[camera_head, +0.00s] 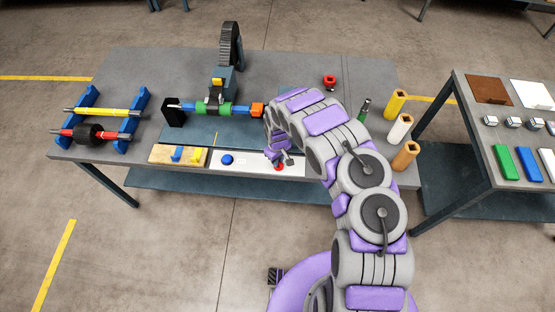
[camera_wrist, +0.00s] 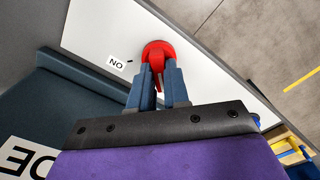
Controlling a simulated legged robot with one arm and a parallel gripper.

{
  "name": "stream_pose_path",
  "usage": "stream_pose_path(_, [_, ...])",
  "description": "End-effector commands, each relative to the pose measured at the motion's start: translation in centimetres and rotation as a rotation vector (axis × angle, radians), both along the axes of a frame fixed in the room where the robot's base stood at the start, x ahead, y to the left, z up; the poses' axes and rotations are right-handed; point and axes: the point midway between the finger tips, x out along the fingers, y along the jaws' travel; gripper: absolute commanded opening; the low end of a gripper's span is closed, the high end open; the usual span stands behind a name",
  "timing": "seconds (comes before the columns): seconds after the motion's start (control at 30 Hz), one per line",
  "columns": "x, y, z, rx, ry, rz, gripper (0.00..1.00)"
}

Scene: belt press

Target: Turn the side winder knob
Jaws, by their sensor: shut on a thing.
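A round red knob (camera_head: 278,167) sits on the white panel (camera_head: 250,168) along the table's front edge. In the wrist view the red knob (camera_wrist: 156,48) shows a raised grip bar that runs down between my fingers. My gripper (camera_wrist: 159,80) is shut on this bar; the part between the fingers is partly hidden. In the head view my gripper (camera_head: 284,160) reaches down to the panel from the right. A small label (camera_wrist: 116,63) beside the knob reads "ON" upside down. I cannot tell from the frames whether this is the knob called the side winder.
A blue button (camera_head: 227,159) sits left on the panel. A wooden board (camera_head: 163,153) with blue and yellow parts lies farther left. Behind stands a dark press (camera_head: 231,50) with coloured rollers.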

Motion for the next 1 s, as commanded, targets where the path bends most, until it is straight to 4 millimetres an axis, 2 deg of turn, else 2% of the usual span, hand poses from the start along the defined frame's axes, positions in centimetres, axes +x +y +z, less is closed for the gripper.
stream_pose_path(0.07, [0.1,0.1,0.0,0.001,-0.004,0.002,0.00])
stream_pose_path(0.1, [0.1,0.1,0.0,0.001,-0.004,0.002,0.18])
stream_pose_path(0.37, [0.0,0.0,0.1,0.001,-0.002,0.001,0.41])
stream_pose_path(0.67, [0.0,-0.1,0.4,0.000,-0.001,0.000,0.41])
stream_pose_path(0.87, [0.0,-0.1,2.6,-0.002,-0.002,0.000,0.41])
stream_pose_path(1.0, [0.1,-0.1,5.1,-0.001,-0.004,-0.001,0.41])
